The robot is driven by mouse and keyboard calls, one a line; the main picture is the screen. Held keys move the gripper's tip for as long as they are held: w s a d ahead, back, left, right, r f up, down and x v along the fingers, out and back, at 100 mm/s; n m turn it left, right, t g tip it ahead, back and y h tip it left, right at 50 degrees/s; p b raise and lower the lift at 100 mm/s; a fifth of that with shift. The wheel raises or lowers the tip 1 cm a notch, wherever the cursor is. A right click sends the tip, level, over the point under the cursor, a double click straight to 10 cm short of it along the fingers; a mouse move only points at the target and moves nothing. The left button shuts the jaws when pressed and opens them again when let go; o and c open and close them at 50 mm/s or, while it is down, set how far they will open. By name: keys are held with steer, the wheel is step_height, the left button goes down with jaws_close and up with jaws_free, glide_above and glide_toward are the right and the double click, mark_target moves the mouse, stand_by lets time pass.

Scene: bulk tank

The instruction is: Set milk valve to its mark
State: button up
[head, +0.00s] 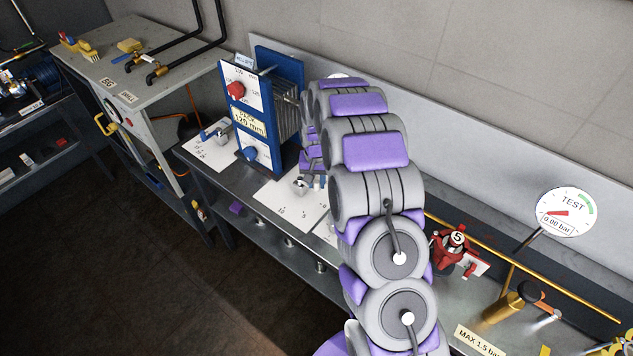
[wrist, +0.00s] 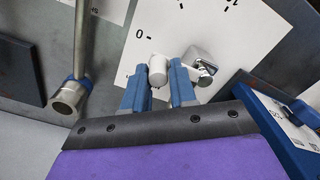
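In the wrist view, a small valve with a chrome body (wrist: 201,66) and a pale cylindrical handle (wrist: 157,71) sits over a white scale card (wrist: 190,25) printed with 0, 1 and further marks. I take it to be the milk valve; no name shows on it. The handle end points toward the 0. My gripper (wrist: 158,78) has its two blue fingers close on either side of the handle, with no clear gap. In the head view, my arm hides most of the gripper (head: 312,160); a valve (head: 300,185) on a white card (head: 268,196) shows beside it.
A blue plate pack (head: 278,85) with a red knob (head: 236,90) and a blue knob (head: 250,153) stands left of my arm. A steel tube (wrist: 82,50) lies left in the wrist view. A red valve (head: 452,248) and TEST gauge (head: 567,211) are to the right.

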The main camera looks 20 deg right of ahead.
mark_target(317, 181)
steer(key=o, duration=0.3)
steer(key=shift+s, duration=0.1)
steer(key=shift+o, duration=0.2)
steer(key=shift+f, duration=0.1)
step_height(317, 181, up, 17)
steer(key=p, duration=0.2)
steer(key=shift+r, duration=0.2)
steer(key=s+a+r+n+b, duration=0.15)
steer(key=s+r, duration=0.25)
steer(key=s, duration=0.5)
steer(key=s+a+r+n+p, duration=0.1)
steer(key=s+a+r, duration=0.15)
steer(key=s, duration=0.75)
steer(key=s+f+n+g+b, duration=0.1)
steer(key=s, duration=2.3)
steer(key=shift+s+a+f+g, duration=0.15)
steer(key=shift+a+g, duration=0.25)
steer(key=shift+a, duration=0.05)
